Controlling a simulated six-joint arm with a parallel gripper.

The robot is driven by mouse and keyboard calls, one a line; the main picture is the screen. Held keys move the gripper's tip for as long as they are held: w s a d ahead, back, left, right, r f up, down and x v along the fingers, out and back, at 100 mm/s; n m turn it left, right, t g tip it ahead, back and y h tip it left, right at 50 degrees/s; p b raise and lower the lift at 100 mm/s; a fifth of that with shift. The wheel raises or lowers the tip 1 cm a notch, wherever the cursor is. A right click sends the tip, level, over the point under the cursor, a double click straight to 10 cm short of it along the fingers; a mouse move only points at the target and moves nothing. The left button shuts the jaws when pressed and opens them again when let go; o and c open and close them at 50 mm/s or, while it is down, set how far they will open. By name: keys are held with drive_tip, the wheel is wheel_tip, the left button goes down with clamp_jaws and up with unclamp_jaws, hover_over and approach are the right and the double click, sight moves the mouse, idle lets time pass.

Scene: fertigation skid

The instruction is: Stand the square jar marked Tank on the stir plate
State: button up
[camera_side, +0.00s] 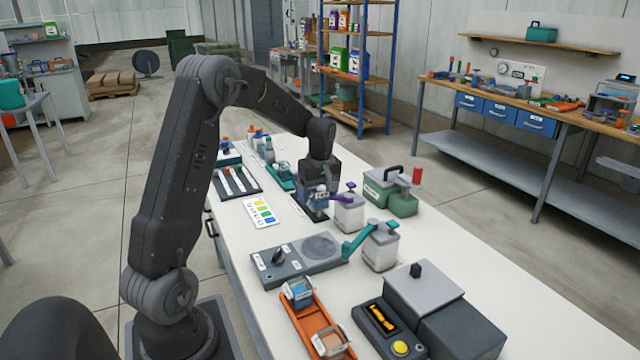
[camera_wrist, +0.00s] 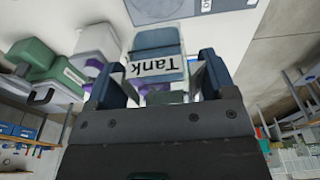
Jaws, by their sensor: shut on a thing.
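The square jar marked Tank (camera_wrist: 157,55) has a blue-grey top and a white label, seen upside down in the wrist view. My gripper (camera_wrist: 160,82) is shut on it, with one finger on each side. In the side view my gripper (camera_side: 319,190) points down over a dark mat, and the jar is mostly hidden by the fingers. I cannot tell whether the jar touches the mat. The stir plate (camera_side: 295,266), a grey slab with a round disc and a dark knob, lies nearer the camera, apart from the jar.
A white pump bottle with a purple top (camera_side: 349,214) stands close right of my gripper. A teal-topped pump bottle (camera_side: 380,250) stands by the stir plate's right end. An orange tray (camera_side: 315,325) holds square containers in front. A colour card (camera_side: 262,212) lies left.

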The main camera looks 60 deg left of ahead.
sight(318, 205)
drive_tip(key=shift+f, duration=6.45)
drive_tip(key=o, duration=0.9)
drive_tip(key=shift+r, duration=4.5)
